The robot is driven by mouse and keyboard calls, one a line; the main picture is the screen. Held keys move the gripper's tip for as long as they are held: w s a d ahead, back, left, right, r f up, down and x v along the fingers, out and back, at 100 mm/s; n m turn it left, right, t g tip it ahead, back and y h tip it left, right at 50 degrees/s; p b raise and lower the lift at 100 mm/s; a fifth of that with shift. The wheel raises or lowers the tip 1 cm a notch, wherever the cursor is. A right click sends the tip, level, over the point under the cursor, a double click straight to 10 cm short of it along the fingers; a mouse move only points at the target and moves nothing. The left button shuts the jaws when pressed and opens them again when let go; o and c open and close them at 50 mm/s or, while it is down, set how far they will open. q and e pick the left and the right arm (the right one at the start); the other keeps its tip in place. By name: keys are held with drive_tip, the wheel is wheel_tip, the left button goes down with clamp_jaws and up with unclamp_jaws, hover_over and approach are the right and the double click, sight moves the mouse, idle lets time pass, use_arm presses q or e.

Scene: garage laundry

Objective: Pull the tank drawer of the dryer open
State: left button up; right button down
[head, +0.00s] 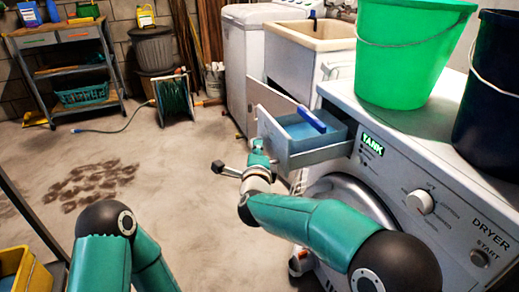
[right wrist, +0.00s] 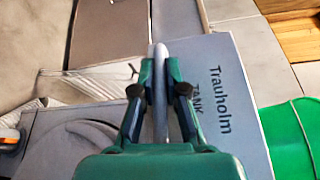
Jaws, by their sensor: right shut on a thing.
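The dryer (head: 400,185) stands at the right, with a lit TANK label on its panel. Its tank drawer (head: 320,155) is out from the dryer's front, and its light blue inside shows from above. A darker blue bar lies across its top. My right gripper (head: 257,146) is at the drawer's front, its fingertips partly hard to make out. In the right wrist view my right gripper (right wrist: 160,88) is shut on a pale upright grip of the drawer, beside the panel marked Trauholm TANK (right wrist: 222,85). My left gripper is out of view; only my left arm shows.
A green bucket (head: 405,55) and a dark bucket (head: 490,85) stand on the dryer. A sink (head: 310,38) and a white washer (head: 245,45) are behind. A hose reel (head: 173,98) stands on the floor. The floor at left is mostly clear, with wet prints.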

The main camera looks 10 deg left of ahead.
drive_tip(key=shift+a+f, duration=0.1)
drive_tip(key=shift+f, duration=0.25)
drive_tip(key=c, duration=1.2)
unclamp_jaws()
drive_tip(key=shift+c, duration=0.2)
drive_tip(key=shift+o, duration=0.2)
drive_tip(key=shift+r, duration=0.15)
drive_tip(key=s+d, duration=0.2)
drive_tip(key=s, duration=0.9)
drive_tip(key=shift+s+r, duration=0.4)
drive_tip(key=shift+r, duration=0.05)
